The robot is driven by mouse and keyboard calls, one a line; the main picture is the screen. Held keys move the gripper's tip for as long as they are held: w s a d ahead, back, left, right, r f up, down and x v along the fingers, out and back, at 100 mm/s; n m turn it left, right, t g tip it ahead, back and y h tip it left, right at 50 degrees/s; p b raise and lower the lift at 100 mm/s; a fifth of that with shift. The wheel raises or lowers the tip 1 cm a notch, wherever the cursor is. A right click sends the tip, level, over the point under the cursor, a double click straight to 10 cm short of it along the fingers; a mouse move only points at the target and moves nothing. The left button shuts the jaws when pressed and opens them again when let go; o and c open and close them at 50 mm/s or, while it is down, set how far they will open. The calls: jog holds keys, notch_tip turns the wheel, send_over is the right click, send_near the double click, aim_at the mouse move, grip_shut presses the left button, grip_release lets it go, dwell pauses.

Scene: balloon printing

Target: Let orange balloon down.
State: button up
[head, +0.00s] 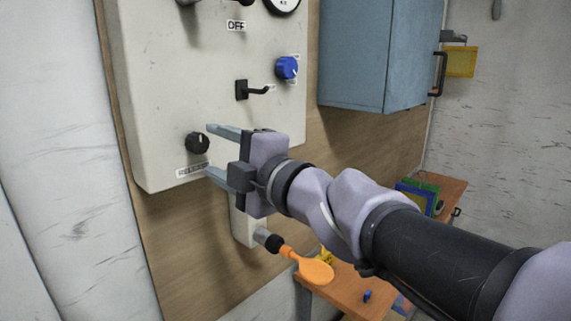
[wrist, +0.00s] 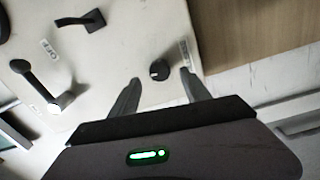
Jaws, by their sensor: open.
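The orange balloon (head: 316,271) is on the dark-tipped nozzle (head: 272,242) under the white control panel (head: 150,95). It looks small and hangs to the right, below my arm. A black knob (head: 197,143) with a label below it sits low on the panel. The knob also shows in the wrist view (wrist: 159,70), between the open fingers. My gripper (head: 208,148) is open, its fingers pointing at the panel, one above and one below the knob's height. I cannot tell whether the fingers touch the panel.
A blue knob (head: 287,68) and a black lever switch (head: 250,89) are higher on the panel. A blue cabinet (head: 365,50) hangs to the right. A wooden table (head: 352,292) with small coloured items stands below my arm.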

jog(key=p+v, duration=0.1)
jog(key=v, duration=1.1)
